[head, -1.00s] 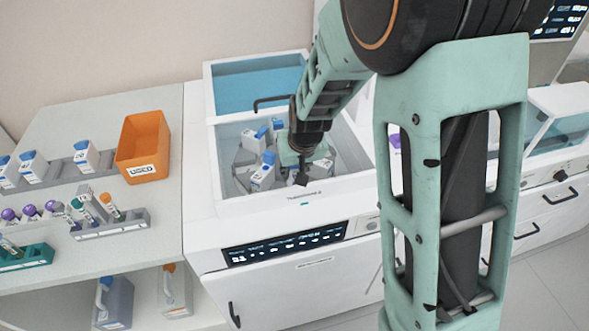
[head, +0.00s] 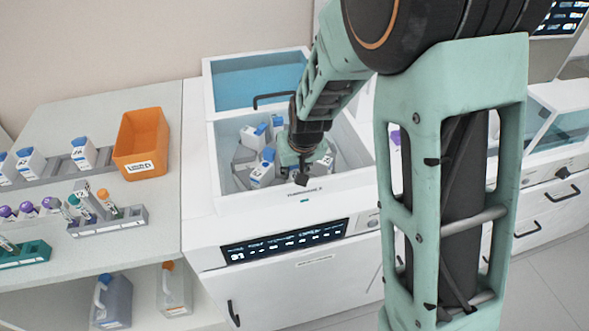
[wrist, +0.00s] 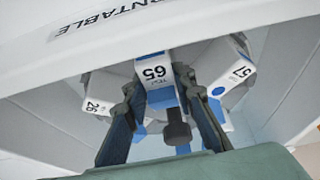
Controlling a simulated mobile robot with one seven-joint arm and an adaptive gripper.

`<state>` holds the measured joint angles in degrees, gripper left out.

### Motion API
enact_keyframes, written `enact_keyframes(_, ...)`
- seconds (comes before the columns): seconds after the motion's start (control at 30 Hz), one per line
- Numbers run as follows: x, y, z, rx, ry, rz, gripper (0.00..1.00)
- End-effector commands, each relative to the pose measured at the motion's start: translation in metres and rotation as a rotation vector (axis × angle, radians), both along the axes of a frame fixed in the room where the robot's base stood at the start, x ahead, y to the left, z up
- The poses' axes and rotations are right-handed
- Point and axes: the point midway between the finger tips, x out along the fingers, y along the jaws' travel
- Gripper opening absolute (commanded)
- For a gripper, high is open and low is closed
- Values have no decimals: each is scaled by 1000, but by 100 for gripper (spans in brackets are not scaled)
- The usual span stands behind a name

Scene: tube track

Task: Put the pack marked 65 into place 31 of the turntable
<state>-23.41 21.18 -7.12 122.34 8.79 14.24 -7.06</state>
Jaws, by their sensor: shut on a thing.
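The pack marked 65 (wrist: 155,75) is white with a blue part and sits between my gripper's two fingers in the wrist view. My gripper (wrist: 170,125) is shut on it. In the head view my gripper (head: 301,172) reaches down into the open tub of the turntable (head: 205,160). There the held pack is mostly hidden by the gripper, and I cannot tell whether it rests in a place. Packs marked 26 (wrist: 97,106) and 57 (wrist: 238,74) stand on either side in the wrist view. No place number is readable inside the tub.
The tub's front wall (wrist: 60,115) is close to the gripper. Other packs (head: 262,170) stand in the tub to the left. An orange bin (head: 141,140), a row of packs (head: 83,153) and tube racks (head: 108,222) are on the left bench. The raised blue lid (head: 258,85) is behind.

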Motion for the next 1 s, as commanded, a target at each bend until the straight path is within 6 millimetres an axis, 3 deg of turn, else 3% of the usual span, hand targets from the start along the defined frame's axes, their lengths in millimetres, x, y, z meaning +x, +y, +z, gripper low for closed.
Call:
enact_keyframes(0.97, 0, 0, -6, 0, 0, 0, 0)
enact_keyframes(1.0, 0, 0, -6, 0, 0, 0, 28)
